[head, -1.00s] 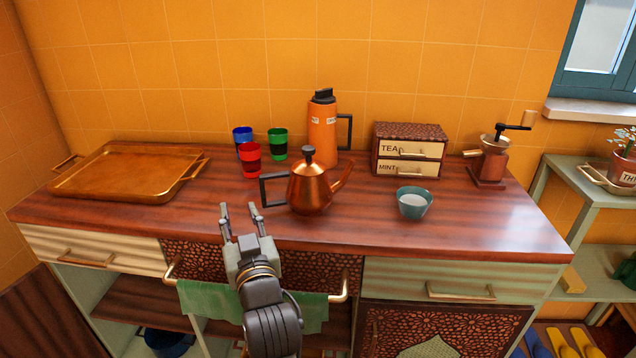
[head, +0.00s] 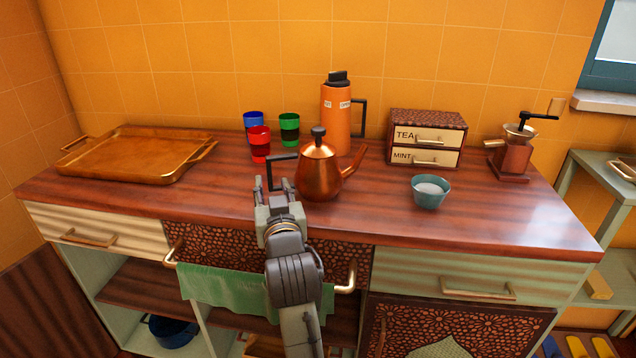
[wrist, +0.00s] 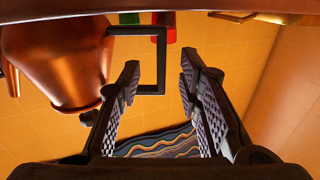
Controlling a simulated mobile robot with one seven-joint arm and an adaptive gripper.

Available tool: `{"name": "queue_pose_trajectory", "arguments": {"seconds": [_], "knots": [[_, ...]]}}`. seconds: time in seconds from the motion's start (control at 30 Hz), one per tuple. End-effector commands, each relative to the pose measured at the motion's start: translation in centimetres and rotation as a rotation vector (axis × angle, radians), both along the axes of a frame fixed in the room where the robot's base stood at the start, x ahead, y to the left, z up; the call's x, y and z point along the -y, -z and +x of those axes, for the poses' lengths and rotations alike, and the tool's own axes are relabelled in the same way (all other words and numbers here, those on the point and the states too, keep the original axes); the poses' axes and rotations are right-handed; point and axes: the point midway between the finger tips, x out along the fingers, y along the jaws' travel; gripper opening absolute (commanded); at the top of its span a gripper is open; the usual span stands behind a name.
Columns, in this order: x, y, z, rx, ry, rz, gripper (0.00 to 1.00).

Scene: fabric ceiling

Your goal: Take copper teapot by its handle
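The copper teapot (head: 320,175) stands upright on the wooden counter, its spout to the right and its dark squared handle (head: 281,157) to the left. My gripper (head: 272,184) is open and empty just in front of the handle. In the wrist view the picture is upside down, with the teapot (wrist: 55,50) at the left. There, the outer bar of the handle (wrist: 161,60) appears between the spread fingertips of my gripper (wrist: 160,74). I see no contact, and the remaining depth to the bar is hard to tell.
Blue, red (head: 260,144) and green cups stand behind the handle. An orange flask (head: 336,120) is behind the teapot, and a teal bowl (head: 431,192) is to its right. The front counter edge and towel rail are below my arm.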

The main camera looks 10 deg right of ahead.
Motion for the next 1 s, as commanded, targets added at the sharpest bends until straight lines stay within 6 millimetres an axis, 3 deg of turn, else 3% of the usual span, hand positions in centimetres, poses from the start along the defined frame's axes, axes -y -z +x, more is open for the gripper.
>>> {"name": "queue_pose_trajectory", "arguments": {"seconds": [0.43,0.7,1.0], "knots": [[-0.6,-0.1,5.1,0.0,0.0,-0.001,0.33],[-0.6,0.0,5.5,0.002,0.0,-0.001,0.33],[-0.6,0.0,5.4,0.001,0.0,-0.001,0.13]]}}
